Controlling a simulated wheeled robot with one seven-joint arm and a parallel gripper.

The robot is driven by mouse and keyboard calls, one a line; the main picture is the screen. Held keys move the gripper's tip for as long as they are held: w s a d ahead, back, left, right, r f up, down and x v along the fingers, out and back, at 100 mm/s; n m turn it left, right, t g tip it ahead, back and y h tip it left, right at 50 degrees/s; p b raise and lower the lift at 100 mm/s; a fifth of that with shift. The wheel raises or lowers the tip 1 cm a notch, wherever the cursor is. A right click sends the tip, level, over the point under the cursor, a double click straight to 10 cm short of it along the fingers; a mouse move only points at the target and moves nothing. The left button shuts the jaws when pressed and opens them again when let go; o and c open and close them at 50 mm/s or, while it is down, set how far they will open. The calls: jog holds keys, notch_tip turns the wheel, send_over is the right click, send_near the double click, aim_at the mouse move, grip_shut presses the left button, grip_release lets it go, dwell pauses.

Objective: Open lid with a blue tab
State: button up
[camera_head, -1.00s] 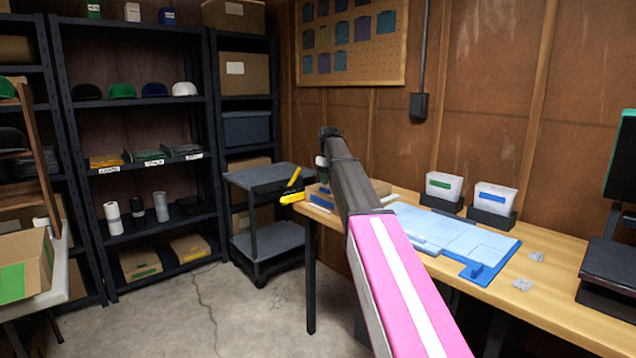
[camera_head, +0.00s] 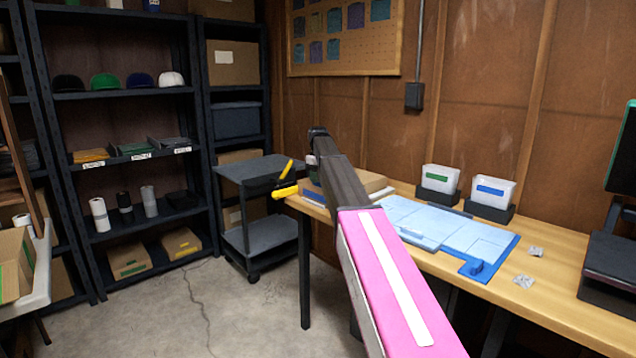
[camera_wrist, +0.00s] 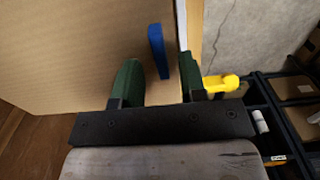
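In the wrist view a flat cardboard lid or box face (camera_wrist: 75,50) fills the left, with a blue tab (camera_wrist: 158,52) near its right edge. My gripper (camera_wrist: 160,65) is open, its two green fingers apart. The tab shows between the fingertips; I cannot tell whether either finger touches it. In the head view the cardboard box (camera_head: 372,182) lies on the workbench, partly behind my arm. A blue strip (camera_head: 313,195) shows on its near left side. My gripper is hidden there behind my arm.
A yellow-handled tool (camera_head: 285,191) sticks out at the bench's left end; yellow also shows in the wrist view (camera_wrist: 221,83). A blue mat (camera_head: 497,266) and two white bins (camera_head: 440,178) are on the bench. A dark cart (camera_head: 250,172) stands left, with clear floor before it.

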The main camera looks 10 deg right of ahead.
jog(key=shift+f, duration=0.9)
